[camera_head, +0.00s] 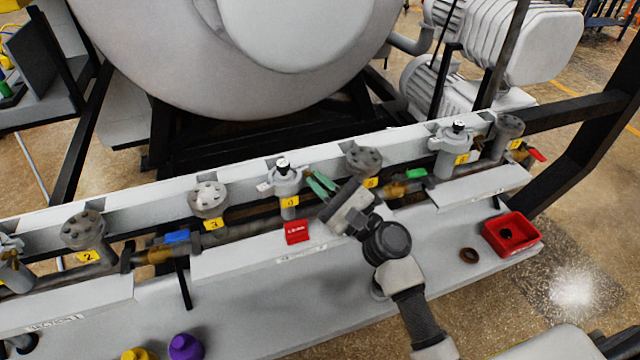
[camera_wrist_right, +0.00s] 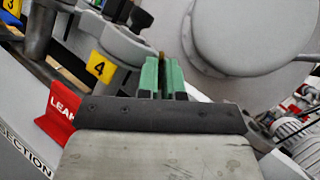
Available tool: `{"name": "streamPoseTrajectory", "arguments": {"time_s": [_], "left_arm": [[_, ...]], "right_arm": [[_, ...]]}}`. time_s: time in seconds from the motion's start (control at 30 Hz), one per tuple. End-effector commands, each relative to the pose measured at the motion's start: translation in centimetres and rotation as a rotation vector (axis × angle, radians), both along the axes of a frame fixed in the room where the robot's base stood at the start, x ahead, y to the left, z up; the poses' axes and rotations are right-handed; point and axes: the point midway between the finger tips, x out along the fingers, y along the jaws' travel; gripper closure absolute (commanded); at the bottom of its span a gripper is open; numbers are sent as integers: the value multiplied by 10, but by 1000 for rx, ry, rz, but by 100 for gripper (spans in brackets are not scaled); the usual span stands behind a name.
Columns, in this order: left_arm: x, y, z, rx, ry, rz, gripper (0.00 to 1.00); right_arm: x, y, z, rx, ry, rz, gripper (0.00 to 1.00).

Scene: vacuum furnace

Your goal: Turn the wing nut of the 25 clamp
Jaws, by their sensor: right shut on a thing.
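A grey clamp fitting with a black-topped cap (camera_head: 283,178) and a yellow tag marked 4 (camera_head: 289,201) stands on the pipe line. It also shows in the right wrist view with its tag (camera_wrist_right: 100,66). My right gripper (camera_head: 320,184) has green fingers and is just right of this fitting. In the right wrist view the green fingers (camera_wrist_right: 162,78) are close together, with a small brass-coloured bit at their tips. They are shut on a small part, likely the wing nut, which they mostly hide. No marking 25 is readable. My left gripper is not in view.
A red sign (camera_head: 297,232) stands just in front of the fitting. Flanged posts (camera_head: 208,199) and valves with blue (camera_head: 177,237) and green (camera_head: 416,173) handles line the pipe. A red bin (camera_head: 512,235) and a brown ring (camera_head: 469,256) are on the bench at right.

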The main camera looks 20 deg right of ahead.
Motion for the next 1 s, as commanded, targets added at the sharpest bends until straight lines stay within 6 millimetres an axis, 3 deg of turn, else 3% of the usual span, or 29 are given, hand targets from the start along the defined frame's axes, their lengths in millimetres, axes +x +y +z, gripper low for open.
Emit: {"name": "streamPoseTrajectory", "arguments": {"time_s": [0.5, 1.0], "left_arm": [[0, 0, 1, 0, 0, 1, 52], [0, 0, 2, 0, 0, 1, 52]], "right_arm": [[-1, 2, 0, 357, 143, 0, 100], [-1, 3, 0, 450, 181, 0, 100]]}}
